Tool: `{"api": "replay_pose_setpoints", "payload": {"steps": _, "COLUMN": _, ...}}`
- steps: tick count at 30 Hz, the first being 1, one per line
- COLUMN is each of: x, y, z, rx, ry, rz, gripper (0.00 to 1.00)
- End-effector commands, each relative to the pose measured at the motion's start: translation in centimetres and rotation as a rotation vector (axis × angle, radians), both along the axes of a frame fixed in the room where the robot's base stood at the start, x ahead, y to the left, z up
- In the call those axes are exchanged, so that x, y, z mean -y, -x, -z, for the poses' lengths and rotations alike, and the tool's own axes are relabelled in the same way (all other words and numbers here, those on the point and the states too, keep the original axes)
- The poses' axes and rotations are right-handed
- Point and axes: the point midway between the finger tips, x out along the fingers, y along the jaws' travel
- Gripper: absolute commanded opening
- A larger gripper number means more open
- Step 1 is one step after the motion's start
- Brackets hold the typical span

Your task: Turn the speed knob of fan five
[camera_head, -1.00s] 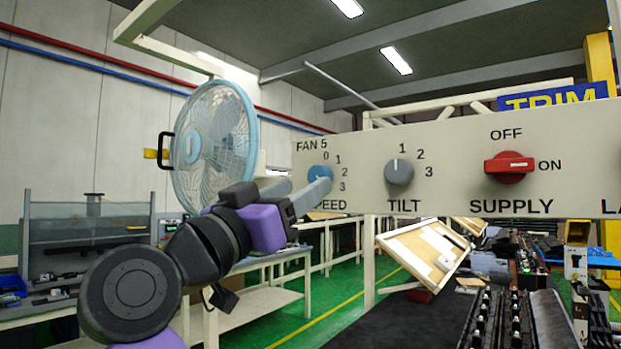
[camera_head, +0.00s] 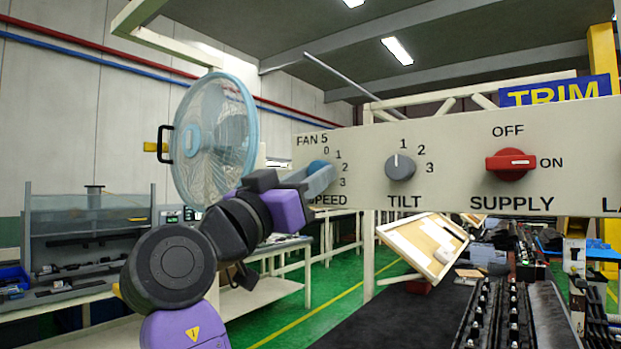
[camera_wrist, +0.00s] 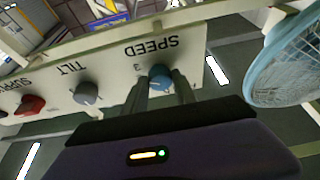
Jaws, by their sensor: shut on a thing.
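The blue speed knob (camera_head: 317,165) sits on the pale control panel (camera_head: 450,135), above the word SPEED and below the label FAN 5. My gripper (camera_head: 323,180) is at the knob from the left, its fingers partly covering it and the scale. In the wrist view the two fingers stand on either side of the blue knob (camera_wrist: 160,78), shut on it. The knob's pointer is hard to read. Fan five (camera_head: 213,140) has a pale blue guard and hangs behind the panel at the left.
The grey tilt knob (camera_head: 401,167) and the red supply switch (camera_head: 511,165) are on the same panel to the right. The supply switch's handle lies level, toward ON. A workbench (camera_head: 90,245) stands at the left, and a tilted wooden tray (camera_head: 424,247) is below the panel.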

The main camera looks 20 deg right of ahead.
Motion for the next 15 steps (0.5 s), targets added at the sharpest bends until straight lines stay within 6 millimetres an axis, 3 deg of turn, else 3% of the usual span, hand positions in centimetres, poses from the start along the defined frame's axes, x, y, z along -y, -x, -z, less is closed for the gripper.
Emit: {"api": "replay_pose_setpoints", "payload": {"steps": 15, "x": 0.17, "y": 0.28, "z": -0.23, "rx": -0.18, "ry": 0.12, "rz": 0.0, "gripper": 0.0}}
